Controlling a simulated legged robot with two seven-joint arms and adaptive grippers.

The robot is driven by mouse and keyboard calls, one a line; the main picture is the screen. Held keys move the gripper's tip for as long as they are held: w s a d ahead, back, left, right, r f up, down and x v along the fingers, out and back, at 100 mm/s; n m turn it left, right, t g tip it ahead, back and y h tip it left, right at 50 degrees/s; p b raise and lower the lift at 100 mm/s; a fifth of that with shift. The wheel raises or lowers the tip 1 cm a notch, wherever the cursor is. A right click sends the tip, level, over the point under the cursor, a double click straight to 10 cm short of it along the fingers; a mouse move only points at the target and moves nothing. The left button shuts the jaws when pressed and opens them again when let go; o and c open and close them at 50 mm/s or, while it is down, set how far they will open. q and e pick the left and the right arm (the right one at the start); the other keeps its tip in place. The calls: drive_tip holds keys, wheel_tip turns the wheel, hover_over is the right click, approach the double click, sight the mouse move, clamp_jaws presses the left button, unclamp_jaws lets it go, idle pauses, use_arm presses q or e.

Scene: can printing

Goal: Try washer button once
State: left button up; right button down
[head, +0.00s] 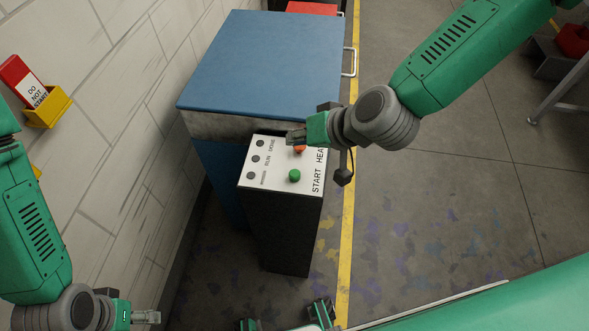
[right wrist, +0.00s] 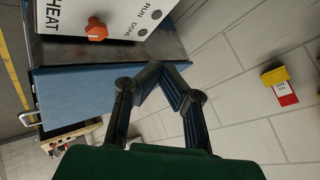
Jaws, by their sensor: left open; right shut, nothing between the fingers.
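A white control panel (head: 254,186) tops a dark pedestal in front of a blue-lidded machine (head: 265,55). The panel carries a green button (head: 294,175) by the word START and an orange-red knob (head: 300,149) by the word HEAT. The knob also shows in the right wrist view (right wrist: 96,30). My right gripper (head: 294,137) is shut and empty over the panel's far edge, just beyond the knob and partly covering it in the head view. The green button is out of the right wrist view. My left gripper (head: 152,317) is open and empty at the lower left, away from the panel.
Dark round indicators (head: 256,158) labelled RUN and DONE line the panel's left side. A red DO NOT START tag (head: 24,80) sits in a yellow wall holder (head: 50,108). The brick wall bounds the left. Floor right of the yellow line (head: 347,230) is mostly clear.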

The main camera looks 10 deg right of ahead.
sight(291, 171)
drive_tip(key=shift+f, duration=0.1)
wheel_tip(291, 171, down, 8)
drive_tip(key=b, duration=0.6)
drive_tip(key=shift+b, duration=0.3)
drive_tip(key=shift+f, duration=0.3)
drive_tip(key=shift+b, duration=0.3)
idle(0.4)
drive_tip(key=shift+f, duration=0.35)
drive_tip(key=shift+s+f+b, duration=0.1)
drive_tip(key=shift+f+b, duration=0.7)
drive_tip(key=shift+f, duration=0.1)
idle(0.8)
drive_tip(key=shift+r, duration=0.15)
drive_tip(key=shift+r+p, duration=1.1)
drive_tip(key=shift+r, duration=0.05)
drive_tip(key=shift+r, duration=0.15)
